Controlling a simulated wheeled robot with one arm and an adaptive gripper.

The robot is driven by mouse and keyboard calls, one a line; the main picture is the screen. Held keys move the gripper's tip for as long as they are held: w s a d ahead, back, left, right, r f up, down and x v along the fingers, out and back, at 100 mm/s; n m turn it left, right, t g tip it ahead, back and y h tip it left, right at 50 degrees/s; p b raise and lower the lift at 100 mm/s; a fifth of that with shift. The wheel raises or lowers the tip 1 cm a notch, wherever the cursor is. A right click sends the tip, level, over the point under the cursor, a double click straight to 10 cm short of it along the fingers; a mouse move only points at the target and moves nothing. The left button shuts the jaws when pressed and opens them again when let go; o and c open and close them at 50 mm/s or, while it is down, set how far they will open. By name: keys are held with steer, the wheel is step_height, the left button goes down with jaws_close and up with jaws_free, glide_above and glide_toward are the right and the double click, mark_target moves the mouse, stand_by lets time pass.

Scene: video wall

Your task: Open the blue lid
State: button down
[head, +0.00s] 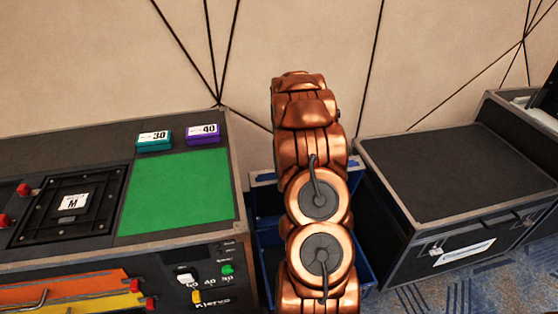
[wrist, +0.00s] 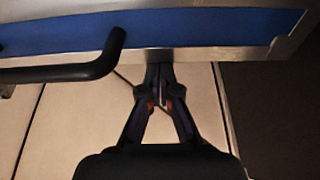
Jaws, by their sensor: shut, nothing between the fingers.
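A blue panel (wrist: 200,27) with a pale metal edge spans the top of the wrist view; it looks like the blue lid. A black bar handle (wrist: 75,68) sticks out from its left part. My gripper (wrist: 161,82) is shut and empty, with its tips close to the metal edge, right of the handle. I cannot tell whether the tips touch the edge. In the head view, a blue box (head: 268,240) stands low between the two dark cases, mostly behind my copper arm. My gripper is hidden in that view.
At left, a dark console (head: 187,241) carries a green panel (head: 178,190), a teal block (head: 154,141) and a purple block (head: 203,134). At right stands a dark case (head: 445,170) with a clear top. A beige wall (head: 310,40) rises behind.

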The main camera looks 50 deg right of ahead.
steer(key=shift+s+a, duration=0.15)
stand_by(0.3)
steer(key=v, duration=1.2)
